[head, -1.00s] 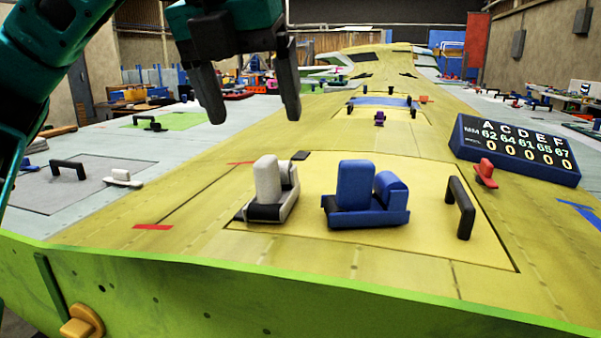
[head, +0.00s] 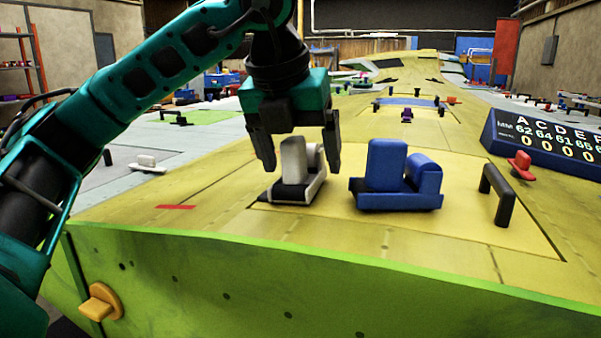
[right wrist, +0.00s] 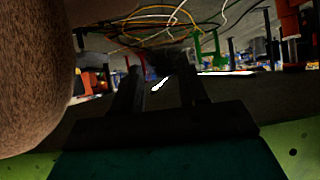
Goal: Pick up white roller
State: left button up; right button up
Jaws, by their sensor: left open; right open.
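The white roller (head: 294,160) stands upright in a white and black holder (head: 298,192) on the yellow panel, in the head view. My left gripper (head: 302,170) is open, pointing down, with its fingertips on either side of the roller in the picture. Whether the fingers touch the roller I cannot tell. A blue roller in a blue holder (head: 386,165) stands just to the right. My right gripper (right wrist: 165,90) shows dark in the right wrist view, open with nothing seen between its fingers.
A black handle (head: 497,195) rises from the panel at the right. A red clamp (head: 521,165) and a display board (head: 545,140) stand beyond it. The green front edge (head: 270,280) of the jig runs along the near side. Cables (right wrist: 170,22) show in the right wrist view.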

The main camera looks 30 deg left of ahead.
pick_arm(q)
jog(key=shift+w+f, duration=0.2)
jog(key=shift+f, duration=0.3)
jog(key=c, duration=1.2)
pick_arm(e)
jog(key=shift+s+f, duration=0.15)
pick_arm(q)
jog(key=shift+r, duration=0.15)
notch_tip(320, 180, up, 10)
jog(key=p, duration=0.3)
jog(key=shift+r, duration=0.1)
notch_tip(320, 180, up, 10)
jog(key=p, duration=0.3)
jog(key=shift+f+p, duration=0.2)
jog(key=shift+p, duration=0.15)
pick_arm(e)
jog(key=shift+h, duration=0.5)
jog(key=d+r, duration=0.1)
jog(key=s+d+r, duration=0.1)
jog(key=r, duration=0.1)
jog(key=shift+s+d, duration=0.15)
jog(key=shift+d, duration=0.25)
